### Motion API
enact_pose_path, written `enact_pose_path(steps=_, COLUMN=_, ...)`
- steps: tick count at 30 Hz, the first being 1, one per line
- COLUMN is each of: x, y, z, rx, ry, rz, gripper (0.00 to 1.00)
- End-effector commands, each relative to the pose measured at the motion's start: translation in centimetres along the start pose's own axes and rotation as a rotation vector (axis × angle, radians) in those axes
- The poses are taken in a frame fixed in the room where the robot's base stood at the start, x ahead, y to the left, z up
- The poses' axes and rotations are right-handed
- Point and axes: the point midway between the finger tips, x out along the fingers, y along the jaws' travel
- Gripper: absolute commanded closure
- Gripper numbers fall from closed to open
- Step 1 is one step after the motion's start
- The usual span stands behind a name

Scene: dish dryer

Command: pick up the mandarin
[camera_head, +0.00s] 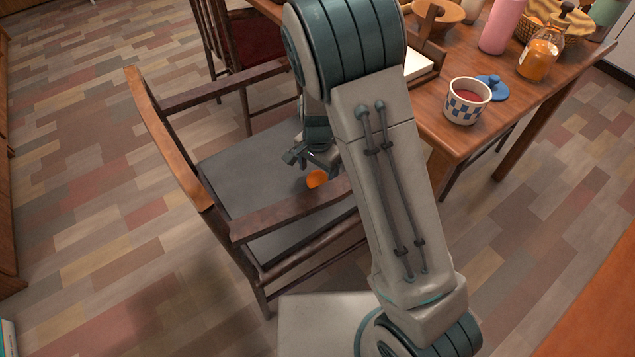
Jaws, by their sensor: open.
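The mandarin (316,179) is a small orange ball on the dark grey seat of a wooden chair (240,178). Its lower part is hidden by the chair's near armrest. My gripper (309,163) is over the seat, just above and slightly left of the mandarin. Its fingers are open and nothing shows between them. It is small in the view, and I cannot tell whether a finger touches the mandarin. My arm hides the area to the right of it.
The chair's armrests (290,210) flank the seat, with the near one close to the mandarin. A wooden table (450,137) at right holds a checkered cup (465,104), a blue lid (493,88), a honey jar (538,60) and a pink bottle (502,27). Another chair stands behind.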

Motion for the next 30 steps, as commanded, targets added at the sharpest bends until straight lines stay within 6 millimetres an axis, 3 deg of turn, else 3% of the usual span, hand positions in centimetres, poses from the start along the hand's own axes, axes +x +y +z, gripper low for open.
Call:
enact_pose_path(steps=4, x=2.7, y=0.0, z=0.1, rx=0.000, ry=0.000, rz=0.002, gripper=0.23)
enact_pose_path(steps=12, x=2.9, y=0.0, z=0.0, rx=0.000, ry=0.001, rz=0.000, gripper=0.23)
enact_pose_path(steps=13, x=2.9, y=0.0, z=0.0, rx=0.000, ry=0.001, rz=0.000, gripper=0.26)
enact_pose_path(steps=18, x=2.9, y=0.0, z=0.0, rx=0.000, ry=0.001, rz=0.000, gripper=0.72)
enact_pose_path(steps=26, x=2.8, y=0.0, z=0.0, rx=0.000, ry=0.001, rz=0.000, gripper=0.72)
enact_pose_path(steps=30, x=1.5, y=-0.1, z=0.0, rx=-0.001, ry=0.002, rz=-0.002, gripper=0.72)
